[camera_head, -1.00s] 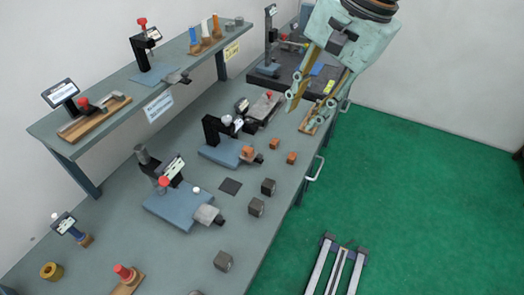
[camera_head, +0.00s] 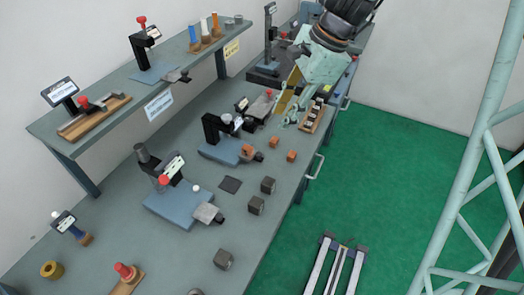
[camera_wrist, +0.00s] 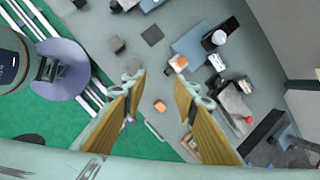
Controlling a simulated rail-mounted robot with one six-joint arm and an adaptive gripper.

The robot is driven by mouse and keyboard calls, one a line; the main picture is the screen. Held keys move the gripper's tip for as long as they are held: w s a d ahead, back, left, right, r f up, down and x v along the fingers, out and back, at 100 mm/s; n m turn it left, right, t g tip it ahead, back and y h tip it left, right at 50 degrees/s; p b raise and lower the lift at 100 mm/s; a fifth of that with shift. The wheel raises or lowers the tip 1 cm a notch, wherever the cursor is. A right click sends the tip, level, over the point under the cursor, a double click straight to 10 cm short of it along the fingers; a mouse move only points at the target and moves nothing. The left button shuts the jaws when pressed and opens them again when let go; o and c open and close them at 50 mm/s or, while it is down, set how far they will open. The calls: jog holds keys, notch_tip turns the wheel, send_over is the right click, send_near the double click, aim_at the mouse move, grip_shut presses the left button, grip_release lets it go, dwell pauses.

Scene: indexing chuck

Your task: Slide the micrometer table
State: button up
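A low grey slide with a red knob (camera_head: 262,104) and a small display beside it stands mid-bench. It looks like the micrometer table, but I cannot be sure. It also shows in the wrist view as a grey block (camera_wrist: 236,104), right of my fingers. My gripper (camera_head: 290,115) is above the bench, just right of the slide and near a wooden tray. Its two ochre fingers are spread, with nothing between them, in the wrist view (camera_wrist: 165,84). My gripper appears apart from the slide. The slide's far end is partly hidden.
The wooden tray (camera_head: 316,118) of small pieces lies by the bench's front edge. Orange cubes (camera_head: 275,142) and a black-framed gauge on a blue plate (camera_head: 220,150) are nearby. A dark granite-like plate (camera_head: 262,80) lies behind. A raised shelf (camera_head: 110,115) runs along the left.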

aim_at(260, 154)
jog(key=w+f+m, duration=0.4)
jog(key=w+f, duration=0.2)
jog(key=f, duration=0.3)
jog(key=shift+a+f, duration=0.2)
jog(key=shift+f, duration=0.2)
jog(key=shift+f+y, duration=0.1)
jog(key=shift+y, duration=0.2)
jog(key=shift+s+b+x, duration=0.15)
jog(key=shift+b+x, duration=0.55)
jog(key=shift+x, duration=2.7)
jog(key=shift+s+b+x, duration=0.15)
jog(key=shift+b+x, duration=0.5)
jog(key=shift+x, duration=2.7)
grip_shut()
